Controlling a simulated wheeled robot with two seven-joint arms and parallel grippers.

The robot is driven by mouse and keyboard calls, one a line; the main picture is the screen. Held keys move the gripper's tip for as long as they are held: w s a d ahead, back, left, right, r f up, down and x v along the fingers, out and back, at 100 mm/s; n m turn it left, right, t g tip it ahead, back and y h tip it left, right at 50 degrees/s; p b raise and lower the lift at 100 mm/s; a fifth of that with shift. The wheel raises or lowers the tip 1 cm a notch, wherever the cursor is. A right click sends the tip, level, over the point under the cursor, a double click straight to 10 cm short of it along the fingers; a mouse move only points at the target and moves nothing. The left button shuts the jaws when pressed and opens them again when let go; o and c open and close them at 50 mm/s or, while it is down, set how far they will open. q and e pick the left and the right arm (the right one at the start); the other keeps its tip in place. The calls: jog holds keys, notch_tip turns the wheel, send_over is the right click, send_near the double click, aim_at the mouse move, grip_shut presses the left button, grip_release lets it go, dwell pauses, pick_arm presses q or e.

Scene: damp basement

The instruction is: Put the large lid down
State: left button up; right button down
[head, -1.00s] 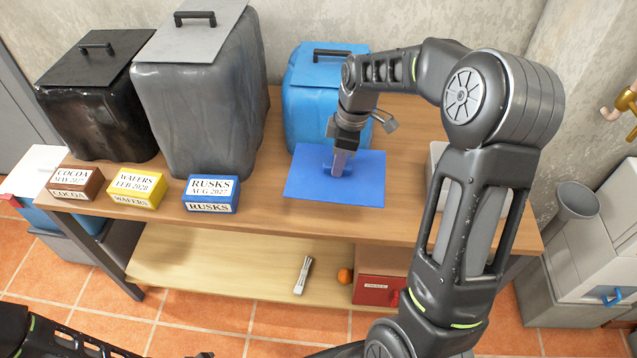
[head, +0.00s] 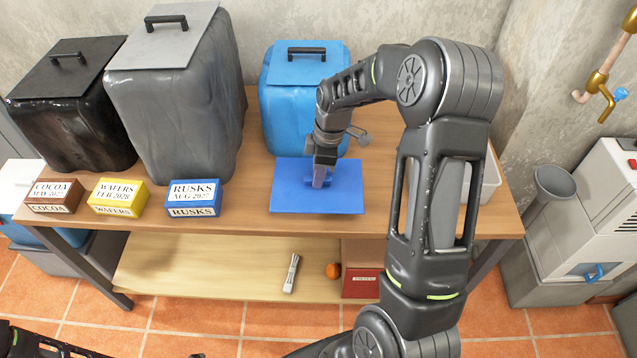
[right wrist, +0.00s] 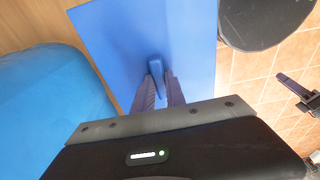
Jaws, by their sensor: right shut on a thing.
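The large lid (head: 290,202) is a flat blue square panel with a small blue handle. My right gripper (head: 319,182) comes down over its middle, and it is shut on that handle (right wrist: 156,68). The right wrist view shows both fingertips on the handle and the lid (right wrist: 190,40) spread beneath them. The lid lies about level over the front part of the wooden tabletop (head: 240,215), in front of the blue bin (head: 290,110). I cannot tell whether it touches the tabletop. My left gripper is not clearly in view.
Boxes of rusks (head: 193,195), wafers (head: 118,195) and cocoa (head: 53,193) stand left of the lid. A tall grey bin (head: 175,110) and a black bin (head: 70,125) stand behind them. A whitish container (head: 490,183) is at the right, partly behind my arm.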

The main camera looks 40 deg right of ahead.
jog(key=shift+f, duration=1.85)
jog(key=shift+f, duration=0.1)
jog(key=shift+f, duration=0.15)
jog(key=c, duration=1.4)
grip_release()
jog(key=shift+o, duration=0.2)
jog(key=r, duration=0.4)
jog(key=d+r, duration=0.1)
jog(key=r, duration=0.3)
jog(key=s+r, duration=0.1)
jog(key=r, duration=0.3)
jog(key=shift+d+r, duration=0.2)
